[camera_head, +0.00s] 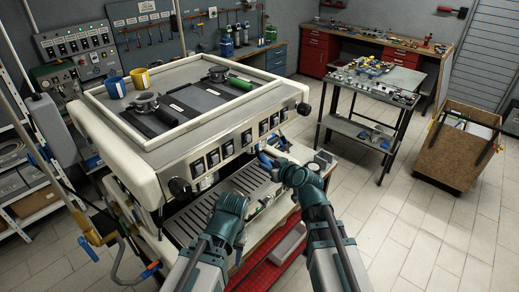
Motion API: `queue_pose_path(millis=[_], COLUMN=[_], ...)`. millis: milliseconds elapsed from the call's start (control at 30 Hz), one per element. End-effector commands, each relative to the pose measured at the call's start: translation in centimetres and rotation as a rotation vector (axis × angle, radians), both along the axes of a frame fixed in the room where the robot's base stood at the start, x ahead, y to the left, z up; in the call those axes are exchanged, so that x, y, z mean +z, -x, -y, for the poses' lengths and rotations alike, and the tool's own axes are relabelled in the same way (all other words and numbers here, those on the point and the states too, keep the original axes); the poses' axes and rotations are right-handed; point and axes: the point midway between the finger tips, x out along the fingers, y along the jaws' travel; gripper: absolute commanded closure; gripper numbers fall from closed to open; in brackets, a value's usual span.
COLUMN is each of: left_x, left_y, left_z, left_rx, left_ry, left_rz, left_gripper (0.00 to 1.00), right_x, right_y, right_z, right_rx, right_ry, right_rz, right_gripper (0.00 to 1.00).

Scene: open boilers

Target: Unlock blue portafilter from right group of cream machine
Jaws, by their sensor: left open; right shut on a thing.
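The cream espresso machine (122,172) stands on a bench at centre left, with a row of switches across its front and a drip tray (187,223) below. My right gripper (268,158) is under the right part of the front panel, shut on the blue portafilter, whose blue handle (271,149) shows beside the fingers. The portafilter's head and the right group are hidden by the panel and my wrist. My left gripper (240,203) is open in front of the drip tray, lower and further left; its fingertips are partly hidden by its wrist.
A hose and yellow pipe (95,238) stand at the left. A work table (372,90) and wooden crate (452,150) are at the right, with clear floor between.

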Motion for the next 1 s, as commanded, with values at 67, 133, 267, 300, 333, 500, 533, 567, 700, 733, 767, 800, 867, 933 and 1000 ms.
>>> queue_pose_path(millis=[67, 133, 267, 300, 333, 500, 533, 567, 700, 733, 767, 800, 867, 933, 1000], left_x=[0.01, 0.02, 0.02, 0.02, 0.03, 0.27, 0.33, 0.39, 0.5, 0.48, 0.46, 0.45, 0.44, 0.44, 0.43], left_y=[0.0, 0.0, 0.0, 0.0, 0.0, 0.01, 0.0, 0.0, 0.0, 0.0, 0.0, -0.01, 0.0, 0.0, 0.0], left_z=[0.0, 0.0, 0.0, 0.0, 0.0, 0.0, 0.0, 0.0, 0.0, 0.0, 0.0, 0.0, 0.0, 0.0, 0.0], left_rx=[0.0, 0.0, 0.0, 0.0, 0.0, 0.0, 0.0, 0.0, 0.0, 0.0, 0.0, 0.0, 0.0, 0.0, 0.0], left_ry=[0.0, 0.0, 0.0, 0.0, 0.0, 0.0, 0.0, 0.0, 0.0, 0.0, 0.0, 0.0, 0.0, 0.0, 0.0], left_rz=[0.0, 0.0, 0.0, 0.0, 0.0, 0.0, 0.0, 0.0, 0.0, 0.0, 0.0, 0.0, 0.0, 0.0, 0.0], left_gripper=[0.5, 0.5, 0.5, 0.5, 0.5, 0.5, 0.5, 0.5, 0.5, 0.5, 0.5, 0.5, 0.5, 0.5, 0.5], right_x=[0.05, 0.06, 0.07, 0.07, 0.07, 0.16, 0.17, 0.17, 0.07, 0.04, 0.0, -0.02, -0.06, -0.1, -0.09], right_y=[-0.04, -0.05, -0.05, -0.05, -0.05, -0.06, -0.07, -0.05, -0.02, -0.02, 0.01, 0.06, 0.19, 0.31, 0.38], right_z=[0.02, 0.02, 0.02, 0.03, 0.03, 0.0, 0.0, 0.0, -0.01, -0.01, -0.03, -0.11, -0.31, -0.53, -0.74], right_rx=[-0.001, -0.001, -0.001, -0.001, -0.001, -0.001, 0.0, 0.0, 0.0, 0.001, 0.0, -0.003, -0.015, -0.035, -0.054], right_ry=[-0.001, -0.001, -0.001, -0.001, -0.001, 0.003, 0.005, 0.007, 0.012, 0.012, 0.013, 0.012, 0.014, 0.015, 0.015], right_rz=[0.002, 0.002, 0.002, 0.002, 0.002, -0.005, -0.007, -0.01, -0.019, -0.02, -0.02, -0.021, -0.022, -0.023, -0.023], right_gripper=[1.0, 1.0, 1.0, 1.0, 1.0, 1.0, 1.0, 1.0, 1.0, 1.0, 1.0, 1.0, 1.0, 1.0, 1.0])
